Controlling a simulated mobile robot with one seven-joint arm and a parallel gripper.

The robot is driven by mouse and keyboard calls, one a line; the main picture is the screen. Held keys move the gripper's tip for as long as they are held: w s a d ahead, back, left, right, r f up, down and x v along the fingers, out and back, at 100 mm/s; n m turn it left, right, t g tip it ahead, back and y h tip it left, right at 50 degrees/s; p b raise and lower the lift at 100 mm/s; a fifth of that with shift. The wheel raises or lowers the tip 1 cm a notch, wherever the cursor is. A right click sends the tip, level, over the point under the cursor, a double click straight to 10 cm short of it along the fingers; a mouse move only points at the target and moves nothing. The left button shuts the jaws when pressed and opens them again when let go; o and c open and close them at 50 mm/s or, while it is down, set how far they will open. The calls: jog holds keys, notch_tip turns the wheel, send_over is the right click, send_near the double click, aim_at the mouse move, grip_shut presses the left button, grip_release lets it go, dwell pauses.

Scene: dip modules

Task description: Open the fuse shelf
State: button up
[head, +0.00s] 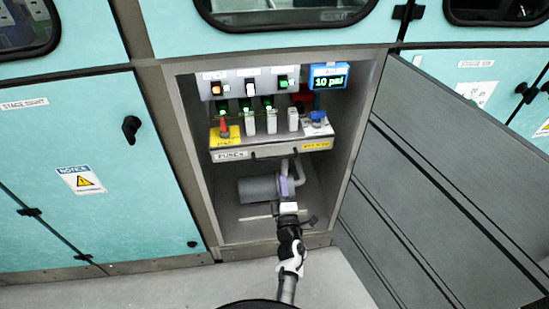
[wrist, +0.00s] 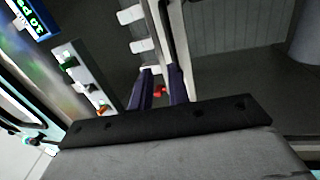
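The fuse shelf (head: 270,150) sits in the open cabinet bay, with a "FUSES" label on the left of its front and a yellow label on the right. A dark handle (head: 264,155) runs along its front edge. Several white fuses stand on the shelf, and they also show at the top of the wrist view. My gripper (head: 286,180) is in the bay, just below the shelf front. In the wrist view its purple fingers (wrist: 161,78) are apart beside the pale shelf edge (wrist: 176,45), with a small red part visible between them. Whether they touch the handle is unclear.
A switch panel (head: 250,83) and a blue display (head: 329,77) reading 10 psi are above the shelf. A grey cylinder (head: 257,189) lies below it. The grey door (head: 420,190) stands open at right. Closed teal doors flank the bay, and the floor in front is clear.

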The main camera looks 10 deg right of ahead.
aim_at(275, 158)
jog(key=shift+n+y, duration=0.5)
jog(key=shift+n, duration=0.1)
jog(key=x, duration=0.4)
jog(key=f+x, duration=0.1)
jog(key=x, duration=0.3)
jog(key=f+x, duration=0.1)
jog(key=x, duration=0.3)
jog(key=shift+w+a, duration=0.3)
jog(key=shift+a, duration=0.05)
jog(key=shift+c, duration=0.3)
grip_shut()
